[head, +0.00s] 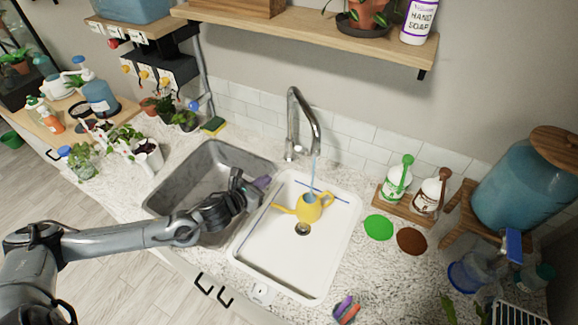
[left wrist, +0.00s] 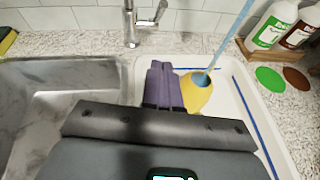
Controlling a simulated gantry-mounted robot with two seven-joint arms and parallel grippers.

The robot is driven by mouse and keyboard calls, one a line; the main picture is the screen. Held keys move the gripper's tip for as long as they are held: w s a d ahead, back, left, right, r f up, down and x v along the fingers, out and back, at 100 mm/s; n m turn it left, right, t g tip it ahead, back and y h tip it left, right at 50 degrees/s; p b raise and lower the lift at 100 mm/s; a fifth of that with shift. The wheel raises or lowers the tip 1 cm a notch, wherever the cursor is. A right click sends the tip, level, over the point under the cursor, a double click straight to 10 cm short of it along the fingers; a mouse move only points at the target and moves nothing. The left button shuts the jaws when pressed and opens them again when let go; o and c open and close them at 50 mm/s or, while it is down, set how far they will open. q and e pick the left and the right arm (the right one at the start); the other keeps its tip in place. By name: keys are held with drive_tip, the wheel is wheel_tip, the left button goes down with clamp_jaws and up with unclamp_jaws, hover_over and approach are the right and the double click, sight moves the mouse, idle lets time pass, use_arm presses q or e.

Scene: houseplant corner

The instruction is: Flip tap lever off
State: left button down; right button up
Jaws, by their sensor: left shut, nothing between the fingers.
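The chrome tap (head: 293,113) stands behind the sinks, and its base shows in the left wrist view (left wrist: 130,28). Its small lever (left wrist: 158,12) sticks out on the right of the body. A blue stream of water (head: 314,172) falls from the spout into a yellow watering can (head: 311,208) in the white basin. My left gripper (head: 262,183), with purple fingers (left wrist: 163,86), is shut and empty. It hangs over the divider between the basins, in front of the tap and apart from it, left of the can. My right gripper is not in view.
A grey sink (head: 182,177) lies left of the white basin (head: 272,258). Green and brown bottles (head: 397,178) stand on a wooden tray to the right, beside a large blue jar (head: 520,185). A sponge (head: 214,125) lies back left. A wooden shelf (head: 310,33) hangs above the tap.

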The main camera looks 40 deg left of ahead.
use_arm(q)
drive_tip(key=shift+w+a+r, duration=0.1)
drive_tip(key=shift+w+r, duration=0.15)
drive_tip(key=shift+w, duration=0.15)
drive_tip(key=shift+w, duration=0.15)
drive_tip(key=p, duration=0.1)
approach(300, 150)
drive_tip(key=w+a+f, duration=0.1)
drive_tip(key=w+f, duration=0.2)
drive_tip(key=w, duration=0.1)
drive_tip(key=shift+w+r+p, duration=0.1)
drive_tip(key=shift+w+p, duration=0.2)
drive_tip(key=shift+w, duration=0.15)
